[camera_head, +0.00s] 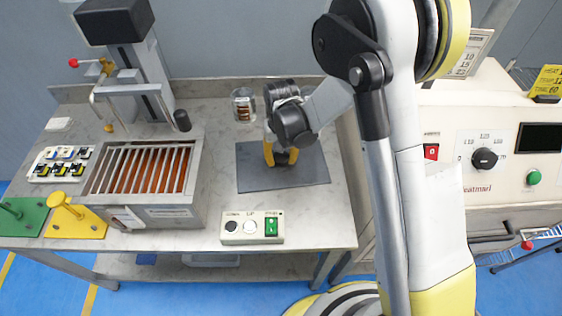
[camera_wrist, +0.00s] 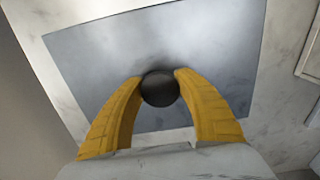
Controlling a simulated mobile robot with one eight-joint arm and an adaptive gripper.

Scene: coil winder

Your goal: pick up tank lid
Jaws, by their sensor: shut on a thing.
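The tank lid (camera_head: 306,174) is a flat dark grey plate on the right half of the metal worktable. In the wrist view the lid (camera_wrist: 130,50) fills the middle, with a round black knob (camera_wrist: 159,89) on it. My gripper (camera_head: 283,158) is over the lid, pointing down. In the wrist view its two yellow fingers (camera_wrist: 158,82) touch the knob from both sides and are shut on it. The lid looks level and at or very near the tabletop; I cannot tell if there is a gap. The open tank (camera_head: 150,212) with a slatted top and orange-brown contents stands to the left.
A control box (camera_head: 252,227) with buttons sits at the table's front edge. A glass jar (camera_head: 243,105) stands behind the lid. A stand (camera_head: 128,75) rises behind the tank. A cream machine (camera_head: 490,150) is at right. Table between tank and lid is clear.

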